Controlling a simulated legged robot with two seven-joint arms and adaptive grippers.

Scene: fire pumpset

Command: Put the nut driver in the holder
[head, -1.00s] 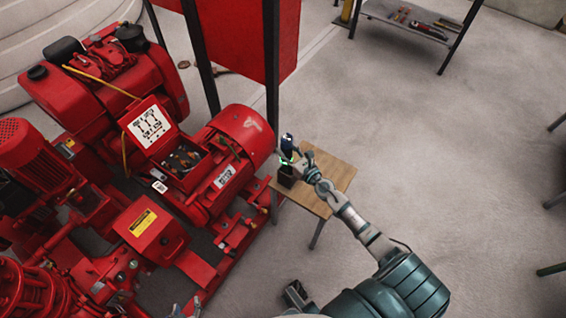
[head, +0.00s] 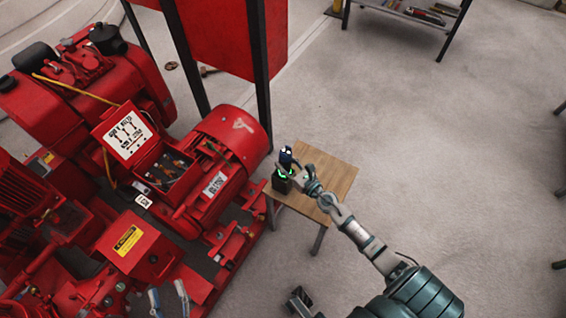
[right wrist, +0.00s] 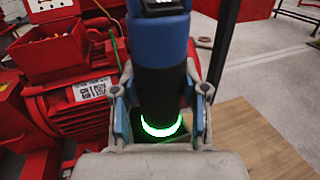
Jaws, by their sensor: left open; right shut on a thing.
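The nut driver, blue and black with a glowing green ring, stands roughly upright in my right gripper (head: 284,172). Its blue top (head: 286,156) shows above the fingers in the head view. In the right wrist view the nut driver (right wrist: 161,75) is between both fingers, which are shut on it. The dark holder (head: 280,186) is on the small wooden table, directly below the driver. Part of the holder also shows around the green ring in the wrist view. The driver's lower end is hidden, so I cannot tell how deep it is. My left gripper (head: 168,299) is open and empty at the bottom edge.
The wooden table (head: 328,175) is bare right of the holder. The red pumpset (head: 215,165) stands close on the left, with a dark post (head: 259,75) behind the table. A shelf with tools (head: 410,12) is at the back.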

